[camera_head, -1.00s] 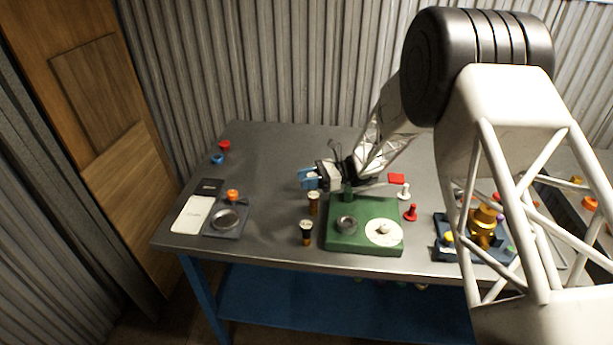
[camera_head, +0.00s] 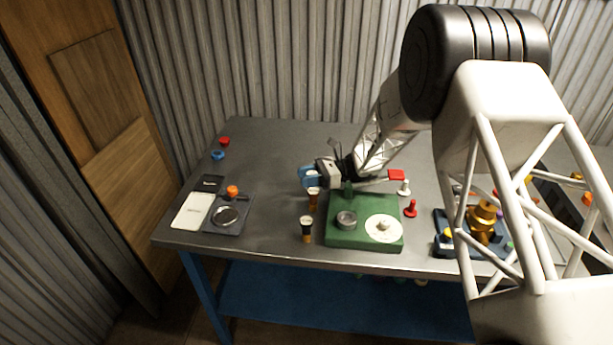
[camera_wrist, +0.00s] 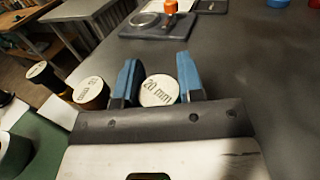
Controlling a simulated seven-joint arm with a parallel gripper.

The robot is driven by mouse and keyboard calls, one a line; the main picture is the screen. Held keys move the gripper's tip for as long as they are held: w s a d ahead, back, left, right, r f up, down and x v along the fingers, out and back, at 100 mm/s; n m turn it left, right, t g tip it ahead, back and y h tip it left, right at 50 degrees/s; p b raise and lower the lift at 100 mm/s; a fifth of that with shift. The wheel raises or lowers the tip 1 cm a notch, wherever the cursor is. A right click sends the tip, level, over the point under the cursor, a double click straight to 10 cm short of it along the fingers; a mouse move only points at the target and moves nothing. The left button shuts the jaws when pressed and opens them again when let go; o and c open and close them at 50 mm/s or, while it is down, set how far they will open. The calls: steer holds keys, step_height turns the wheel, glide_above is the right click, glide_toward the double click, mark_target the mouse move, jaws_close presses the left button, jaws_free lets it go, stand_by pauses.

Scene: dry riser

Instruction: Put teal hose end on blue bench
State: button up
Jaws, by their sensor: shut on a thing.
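My gripper (camera_head: 312,177) is over the grey-topped bench, left of the green block. In the wrist view its blue fingers (camera_wrist: 158,80) are shut on a short cylinder (camera_wrist: 159,91) with a white end face marked "20 mm". Two dark cylinders with white tops and brass-coloured bands stand upright nearby, one just below the gripper (camera_head: 313,199) and one nearer the front edge (camera_head: 306,229). I cannot pick out a teal hose end for certain. The bench (camera_head: 265,160) has a grey top, with blue legs and a blue lower shelf (camera_head: 290,300).
The green block (camera_head: 365,243) carries a metal ring and a white disc. Red and white pegs (camera_head: 410,209) stand to its right. A dark scale-like tray (camera_head: 240,227) and white card (camera_head: 192,212) lie left. The bench top between tray and gripper is clear.

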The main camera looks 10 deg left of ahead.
steer(key=shift+f, duration=0.25)
steer(key=o, duration=1.2)
steer(key=shift+r, duration=0.15)
step_height(320, 180, up, 8)
steer(key=shift+w, duration=0.15)
steer(key=shift+w+d+r+m+t+h, duration=0.25)
steer(key=shift+w+d+r+m+t, duration=1.3)
steer(key=shift+w+r+t, duration=1.35)
steer(key=shift+w+d+r+m+t+h, duration=0.3)
steer(key=shift+w+d+r+m+t, duration=0.6)
steer(key=shift+w+r+m+t, duration=1.65)
steer(key=shift+w+d+r+m+t+h, duration=0.25)
steer(key=shift+w+d+r+m+t, duration=1.1)
steer(key=shift+w+r+t, duration=1.85)
